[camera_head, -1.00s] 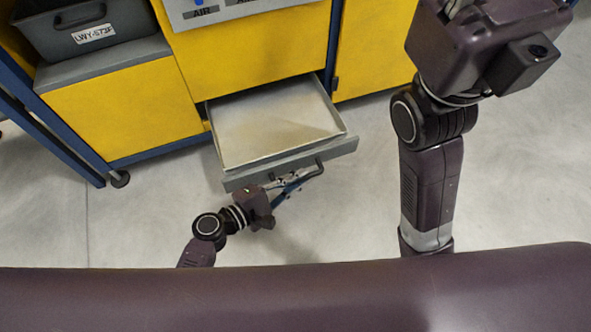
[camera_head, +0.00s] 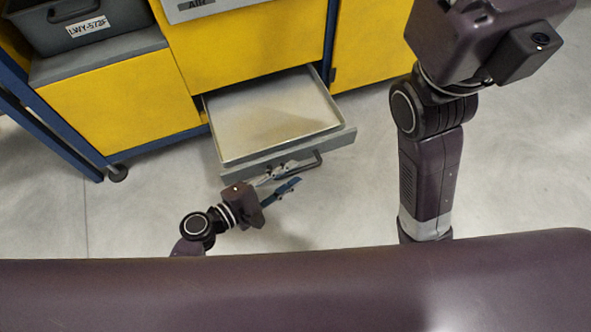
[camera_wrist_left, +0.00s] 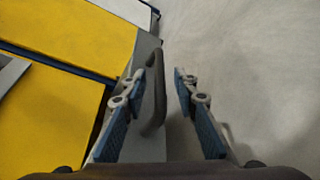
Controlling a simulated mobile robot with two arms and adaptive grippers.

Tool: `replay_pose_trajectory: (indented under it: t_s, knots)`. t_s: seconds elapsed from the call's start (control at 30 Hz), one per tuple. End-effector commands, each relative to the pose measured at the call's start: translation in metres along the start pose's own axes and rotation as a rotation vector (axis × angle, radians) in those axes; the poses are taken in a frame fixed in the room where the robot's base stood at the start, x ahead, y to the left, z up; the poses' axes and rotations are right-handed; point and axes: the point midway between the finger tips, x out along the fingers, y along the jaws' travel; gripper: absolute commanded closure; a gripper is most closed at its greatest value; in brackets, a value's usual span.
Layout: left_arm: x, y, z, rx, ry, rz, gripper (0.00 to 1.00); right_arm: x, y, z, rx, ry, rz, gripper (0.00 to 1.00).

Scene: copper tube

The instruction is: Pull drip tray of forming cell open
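The drip tray (camera_head: 275,112) is a grey, shallow drawer with a pale inside. It stands pulled out from the yellow forming cell (camera_head: 245,48) in the head view. Its dark bar handle (camera_head: 318,161) sits on the grey front panel, and it also shows in the left wrist view (camera_wrist_left: 153,92). My left gripper (camera_head: 280,180) is just in front of the panel, at the left part of the handle. Its blue-padded fingers are spread in the left wrist view (camera_wrist_left: 162,110), with the handle seen between them, nearer the left finger. I see no grip on it. My right gripper's fingers are out of view.
A grey bin (camera_head: 85,25) labelled LWY-572F sits on the cell's left part. A blue frame post (camera_head: 50,130) and a caster (camera_head: 117,172) stand at the left. The pale floor (camera_head: 330,205) in front of the tray is clear.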

Motion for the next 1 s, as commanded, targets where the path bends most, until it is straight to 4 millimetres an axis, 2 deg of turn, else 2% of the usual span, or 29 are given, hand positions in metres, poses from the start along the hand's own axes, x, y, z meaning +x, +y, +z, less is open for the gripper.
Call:
replay_pose_trajectory:
  t_s: [0.03,0.2,0.4,0.6,1.0]
  knots:
    - [-0.013,-0.001,-0.001,0.001,0.004,-0.002,0.73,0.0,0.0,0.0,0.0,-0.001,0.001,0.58]
    - [-0.05,-0.002,-0.001,0.001,0.003,-0.004,0.73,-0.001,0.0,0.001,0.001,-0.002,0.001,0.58]
    - [-0.082,-0.001,-0.001,0.0,0.003,-0.002,0.73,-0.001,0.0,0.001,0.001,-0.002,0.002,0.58]
    - [-0.095,-0.001,-0.001,0.001,0.002,-0.001,0.73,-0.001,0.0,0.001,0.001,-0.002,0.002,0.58]
    - [-0.095,0.0,-0.001,0.0,0.002,-0.001,0.73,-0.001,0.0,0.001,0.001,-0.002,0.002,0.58]
